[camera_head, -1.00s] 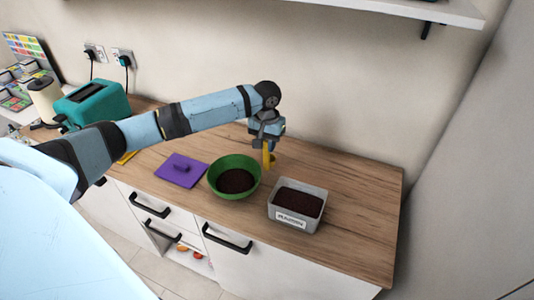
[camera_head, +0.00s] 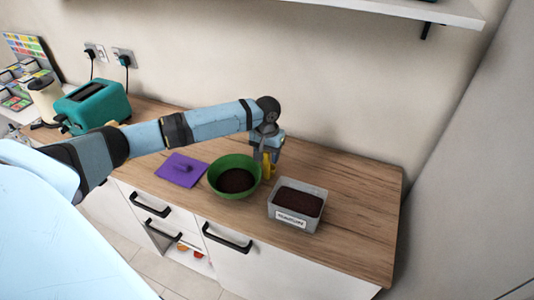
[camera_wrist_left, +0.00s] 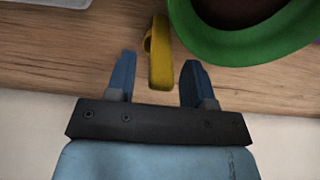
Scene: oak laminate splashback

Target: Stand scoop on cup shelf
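The yellow scoop (camera_head: 267,169) is at the wooden worktop, just right of the green bowl and behind the grey bin. My left gripper (camera_head: 268,155) is right above it, pointing down. In the left wrist view the scoop (camera_wrist_left: 160,58) lies between the two blue fingers of my left gripper (camera_wrist_left: 157,82), with a gap on each side, so the gripper is open. The fingers hide part of the scoop in the head view. A white wall shelf (camera_head: 400,8) crosses the top right; its upper surface is mostly out of sight. My right gripper is not in view.
The green bowl (camera_head: 252,176) and grey labelled bin (camera_head: 292,217) hold dark granules. A purple lid (camera_head: 174,176) lies left of the bowl. A teal toaster (camera_head: 95,106) stands further left. The worktop (camera_head: 360,205) is clear at right.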

